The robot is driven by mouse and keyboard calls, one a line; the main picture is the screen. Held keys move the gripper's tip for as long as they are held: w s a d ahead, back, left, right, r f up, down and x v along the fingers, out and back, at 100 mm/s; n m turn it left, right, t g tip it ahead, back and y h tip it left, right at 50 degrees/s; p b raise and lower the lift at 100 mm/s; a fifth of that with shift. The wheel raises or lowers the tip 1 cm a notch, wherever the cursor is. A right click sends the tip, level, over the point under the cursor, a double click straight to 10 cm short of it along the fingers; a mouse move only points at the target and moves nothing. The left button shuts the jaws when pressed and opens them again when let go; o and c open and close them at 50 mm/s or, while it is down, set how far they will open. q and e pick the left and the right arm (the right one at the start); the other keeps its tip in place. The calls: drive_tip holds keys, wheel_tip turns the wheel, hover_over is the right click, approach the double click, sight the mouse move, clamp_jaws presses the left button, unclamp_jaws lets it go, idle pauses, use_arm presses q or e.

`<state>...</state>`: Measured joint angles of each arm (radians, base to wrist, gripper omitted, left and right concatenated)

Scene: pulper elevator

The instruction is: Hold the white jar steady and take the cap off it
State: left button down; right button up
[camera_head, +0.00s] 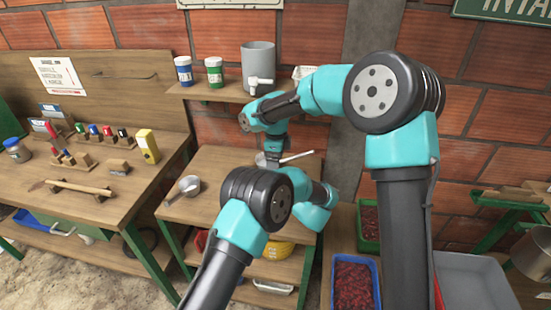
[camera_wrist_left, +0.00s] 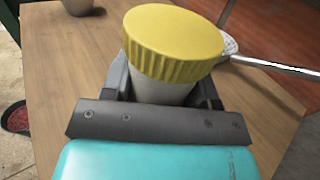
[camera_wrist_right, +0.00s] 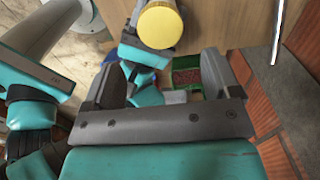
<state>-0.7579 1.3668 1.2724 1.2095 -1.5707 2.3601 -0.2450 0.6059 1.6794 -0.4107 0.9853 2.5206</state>
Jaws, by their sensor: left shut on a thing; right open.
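The white jar (camera_wrist_left: 160,92) stands between the fingers of my left gripper (camera_wrist_left: 163,95), which is shut on its body. The ribbed yellow cap (camera_wrist_left: 172,40) sits on top of the jar. In the right wrist view the cap (camera_wrist_right: 160,25) shows near the top edge, beyond the fingertips of my right gripper (camera_wrist_right: 162,65). My right gripper is open and empty, with the cap apart from its fingers. In the head view my arms hide the jar and the left gripper; the right gripper (camera_head: 275,152) is above the middle table.
A metal pot (camera_head: 189,186) stands at the left on the middle table (camera_head: 215,168). A strainer with a long handle (camera_wrist_left: 275,66) lies close beside the jar. A shelf (camera_head: 215,92) with blue and green jars and a grey tank (camera_head: 258,62) is behind my right arm.

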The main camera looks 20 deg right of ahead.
drive_tip(key=shift+f, duration=4)
drive_tip(key=shift+c, duration=0.3)
